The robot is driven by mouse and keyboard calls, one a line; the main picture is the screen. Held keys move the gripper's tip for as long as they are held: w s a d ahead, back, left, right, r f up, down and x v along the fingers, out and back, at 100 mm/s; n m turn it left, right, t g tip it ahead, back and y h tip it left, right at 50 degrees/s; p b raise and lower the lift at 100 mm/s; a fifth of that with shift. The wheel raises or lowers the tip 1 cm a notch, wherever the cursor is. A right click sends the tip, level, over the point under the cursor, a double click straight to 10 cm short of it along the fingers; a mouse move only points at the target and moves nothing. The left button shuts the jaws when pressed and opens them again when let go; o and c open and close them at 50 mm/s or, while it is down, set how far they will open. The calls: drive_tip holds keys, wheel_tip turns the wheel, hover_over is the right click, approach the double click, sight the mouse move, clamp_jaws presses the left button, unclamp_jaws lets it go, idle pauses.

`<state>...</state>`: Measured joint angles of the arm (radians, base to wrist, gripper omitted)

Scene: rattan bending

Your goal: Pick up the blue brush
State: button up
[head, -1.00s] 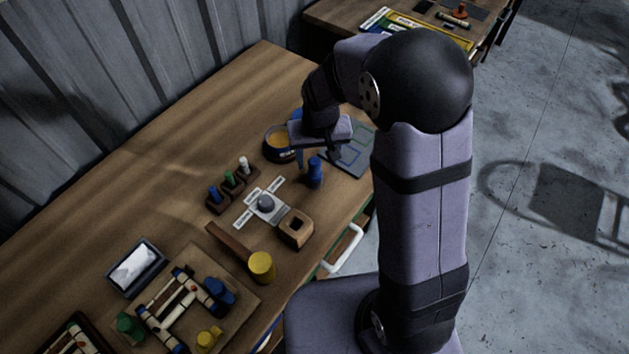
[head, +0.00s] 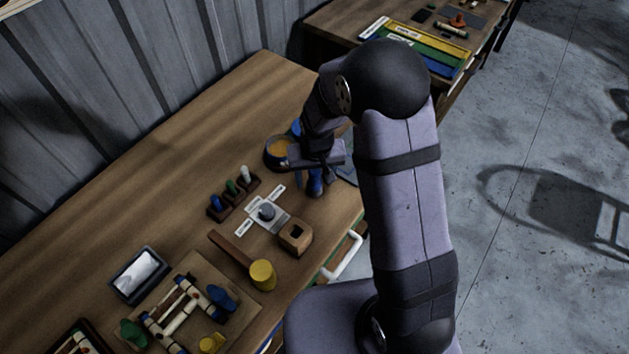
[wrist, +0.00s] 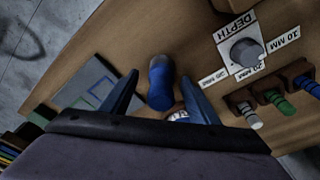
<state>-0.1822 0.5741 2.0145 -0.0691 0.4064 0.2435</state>
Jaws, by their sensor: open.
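A blue upright piece, which looks like the blue brush (head: 316,182), stands on the table at the near side of a round pot. In the wrist view the blue brush (wrist: 160,84) shows between the two fingers, nearer the left one. My gripper (wrist: 160,79) is open, with a finger on each side of it and no clear contact. In the head view my gripper (head: 309,177) hangs low over the brush and hides its top. Part of a blue and white item (wrist: 179,115) shows at the gripper's edge in the wrist view, mostly hidden.
The pot (head: 278,153) with orange content stands close to the gripper. A rack (head: 232,198) of blue, green and white pegs, the depth plate (head: 266,213), a wooden block (head: 296,236) and a mallet (head: 262,274) lie nearer. The table's far left is clear.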

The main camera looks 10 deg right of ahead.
drive_tip(key=shift+w+f+p, duration=0.2)
drive_tip(key=shift+f+p, duration=0.1)
drive_tip(key=shift+f, duration=1.05)
drive_tip(key=c, duration=1.1)
drive_tip(key=shift+c, duration=0.2)
drive_tip(key=shift+r, duration=0.1)
drive_tip(key=shift+r+b, duration=1.35)
drive_tip(key=shift+r, duration=3.6)
